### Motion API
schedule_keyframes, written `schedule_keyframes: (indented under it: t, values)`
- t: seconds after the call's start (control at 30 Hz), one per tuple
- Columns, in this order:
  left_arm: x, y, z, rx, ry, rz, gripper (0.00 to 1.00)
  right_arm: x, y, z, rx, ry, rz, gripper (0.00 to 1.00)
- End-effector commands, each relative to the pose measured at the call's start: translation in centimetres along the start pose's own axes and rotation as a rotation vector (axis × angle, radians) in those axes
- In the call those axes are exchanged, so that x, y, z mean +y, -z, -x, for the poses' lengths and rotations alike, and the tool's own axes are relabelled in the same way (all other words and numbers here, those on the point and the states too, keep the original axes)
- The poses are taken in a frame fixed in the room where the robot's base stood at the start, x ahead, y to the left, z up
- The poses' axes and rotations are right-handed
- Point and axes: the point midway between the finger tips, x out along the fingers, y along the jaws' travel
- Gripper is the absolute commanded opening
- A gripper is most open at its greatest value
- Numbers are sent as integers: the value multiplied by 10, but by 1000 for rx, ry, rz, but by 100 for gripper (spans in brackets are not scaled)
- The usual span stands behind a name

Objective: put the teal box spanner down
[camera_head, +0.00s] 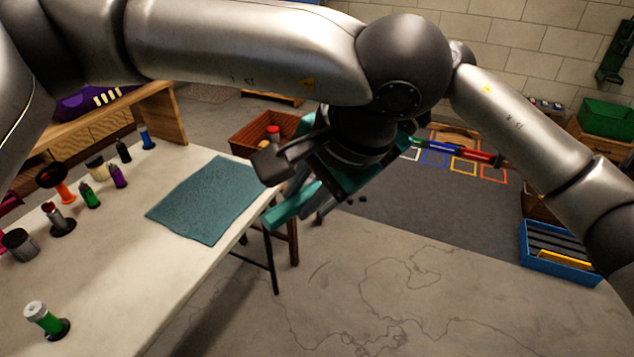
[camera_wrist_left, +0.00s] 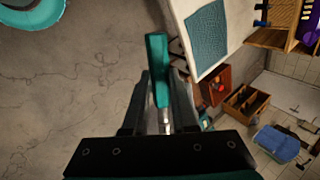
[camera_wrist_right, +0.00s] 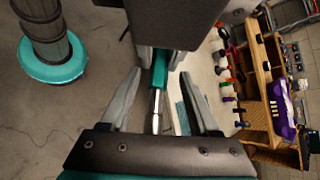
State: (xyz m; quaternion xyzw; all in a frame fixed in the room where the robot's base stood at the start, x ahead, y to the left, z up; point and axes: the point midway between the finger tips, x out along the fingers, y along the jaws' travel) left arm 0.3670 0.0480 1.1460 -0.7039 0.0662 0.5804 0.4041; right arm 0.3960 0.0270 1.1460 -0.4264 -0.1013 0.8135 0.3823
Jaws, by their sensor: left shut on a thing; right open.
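The teal box spanner (camera_wrist_left: 157,68) has a teal handle and a bright metal shaft. My left gripper (camera_wrist_left: 160,75) is shut on it. In the head view its teal handle (camera_head: 292,206) is off the floor, just right of the table edge. My right gripper (camera_wrist_right: 160,74) is open, its fingers on either side of the spanner (camera_wrist_right: 157,105); I cannot tell whether they touch it. Both grippers overlap in the head view, so the grasp is hidden there. A teal mat (camera_head: 207,201) lies on the table and also shows in the left wrist view (camera_wrist_left: 207,42).
A red-brown crate (camera_head: 250,138) stands behind the table. A blue crate (camera_head: 562,272) sits on the floor at right. The mat's top is bare.

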Motion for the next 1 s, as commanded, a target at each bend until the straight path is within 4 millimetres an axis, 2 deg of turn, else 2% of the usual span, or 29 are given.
schedule_keyframes:
  t: [0.4, 0.53, 0.8, 1.0]
  values:
    - [0, 0, 0, 0, 1, 1, 0, -1, 0, 75, 3, 2, -1, 62]
    - [0, 0, 0, 0, 1, 1, 0, -1, 0, 95, 1, 2, 1, 62]
    - [0, 2, -1, 6, 0, -10, 0, 0, 0, 113, -1, -1, 1, 62]
    - [9, 17, -14, 69, 0, -125, 0, 0, 0, 113, -1, -1, 1, 62]
